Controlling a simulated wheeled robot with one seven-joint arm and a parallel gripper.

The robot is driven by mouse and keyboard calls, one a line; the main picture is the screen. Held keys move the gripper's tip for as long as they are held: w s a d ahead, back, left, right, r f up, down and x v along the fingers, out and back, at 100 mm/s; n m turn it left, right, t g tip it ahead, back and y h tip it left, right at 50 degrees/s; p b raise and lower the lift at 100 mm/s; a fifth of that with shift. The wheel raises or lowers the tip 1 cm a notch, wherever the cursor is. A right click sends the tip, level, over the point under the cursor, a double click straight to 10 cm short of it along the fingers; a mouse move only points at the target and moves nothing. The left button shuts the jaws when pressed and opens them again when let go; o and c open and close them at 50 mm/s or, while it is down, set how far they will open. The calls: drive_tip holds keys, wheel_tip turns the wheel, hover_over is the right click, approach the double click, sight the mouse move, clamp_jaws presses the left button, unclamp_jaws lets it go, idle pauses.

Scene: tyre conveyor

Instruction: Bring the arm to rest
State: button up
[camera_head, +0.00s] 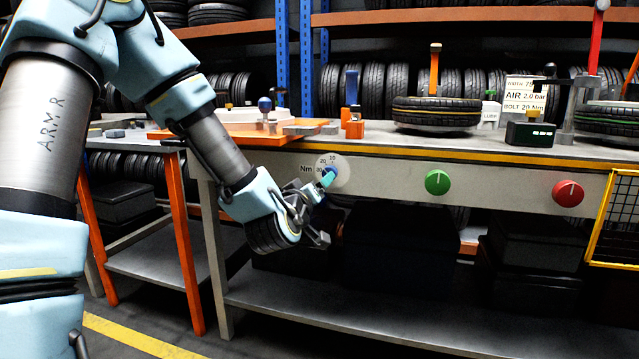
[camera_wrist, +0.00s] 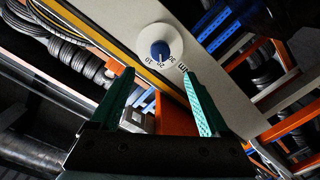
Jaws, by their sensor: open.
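My arm (camera_head: 215,140) reaches down from the upper left in the head view. My gripper (camera_head: 327,180) is at the front panel of the bench, by the blue knob on the white Nm dial (camera_head: 341,163). In the wrist view my gripper (camera_wrist: 158,75) is open, its two green fingers spread with nothing held between them. The blue knob (camera_wrist: 160,50) shows beyond the fingertips, with a visible gap to them. The gripper hides part of the knob in the head view.
The panel (camera_head: 480,179) also carries a green knob (camera_head: 438,182) and a red knob (camera_head: 567,193). Tyres and tools stand on the bench top. An orange-legged table (camera_head: 178,235) is close behind my forearm. A yellow mesh guard (camera_head: 612,225) stands at the right.

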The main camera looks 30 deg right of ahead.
idle(0.5)
drive_tip(key=w+a+f+m+g+y, duration=0.1)
drive_tip(key=a+f+g+y, duration=0.25)
drive_tip(key=a+f, duration=0.4)
drive_tip(key=a+f+m+g+y, duration=0.15)
drive_tip(key=a+f+y, duration=0.25)
drive_tip(key=a, duration=0.6)
drive_tip(key=s+a+n+g+y, duration=0.1)
drive_tip(key=s+a+g+y, duration=0.15)
drive_tip(key=s+a, duration=0.55)
drive_tip(key=s+a+n+g+y, duration=0.2)
drive_tip(key=s+a+g, duration=0.2)
drive_tip(key=a, duration=0.7)
wheel_tip(320, 180, up, 25)
drive_tip(key=p, duration=2.6)
drive_tip(key=shift+a+r, duration=0.2)
drive_tip(key=shift+a, duration=0.05)
